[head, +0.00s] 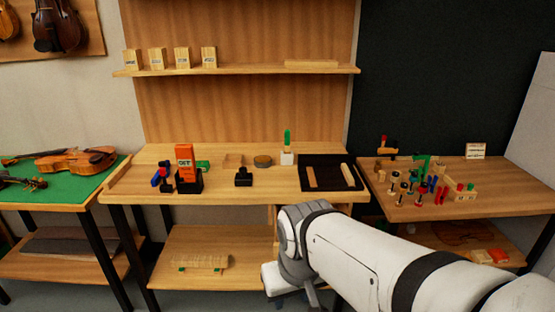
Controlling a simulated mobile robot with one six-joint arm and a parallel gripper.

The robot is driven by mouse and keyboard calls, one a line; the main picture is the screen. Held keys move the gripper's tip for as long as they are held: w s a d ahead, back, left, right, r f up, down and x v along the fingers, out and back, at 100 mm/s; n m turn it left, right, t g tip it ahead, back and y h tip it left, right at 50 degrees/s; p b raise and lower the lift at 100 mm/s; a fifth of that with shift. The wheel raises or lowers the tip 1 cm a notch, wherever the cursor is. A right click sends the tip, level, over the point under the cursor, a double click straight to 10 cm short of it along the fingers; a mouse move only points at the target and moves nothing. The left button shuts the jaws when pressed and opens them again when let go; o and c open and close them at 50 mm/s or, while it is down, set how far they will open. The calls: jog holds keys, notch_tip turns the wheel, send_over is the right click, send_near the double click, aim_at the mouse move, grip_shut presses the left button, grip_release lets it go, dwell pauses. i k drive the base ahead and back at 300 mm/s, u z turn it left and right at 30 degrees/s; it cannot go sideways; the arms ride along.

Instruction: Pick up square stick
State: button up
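A black tray (333,159) lies at the right end of the middle bench top. It holds two slim wooden sticks, a browner one (311,176) on the left and a paler one (348,175) on the right. I cannot tell from here which one is square in section. Another long pale wooden piece (311,64) lies on the wall shelf. My gripper (283,297) hangs low in front of the bench, below the top and well apart from the tray. My arm hides most of it, and its fingers cannot be made out.
The bench top (222,191) also carries an orange box (185,160), a black block (243,177), a round tin (263,161) and a white holder (287,158) with a green item. The right table (400,205) holds several small tools. Violins lie on the left table (75,200).

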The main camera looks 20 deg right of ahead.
aim_at(347, 172)
jog(key=k, duration=1.2)
jog(key=u, duration=0.2)
jog(key=i, duration=0.75)
jog(key=z, duration=0.4)
jog(key=i, duration=1)
jog(key=z, duration=0.8)
jog(key=k, duration=0.75)
jog(key=z, duration=0.15)
jog(key=i, duration=0.8)
jog(key=u, duration=0.05)
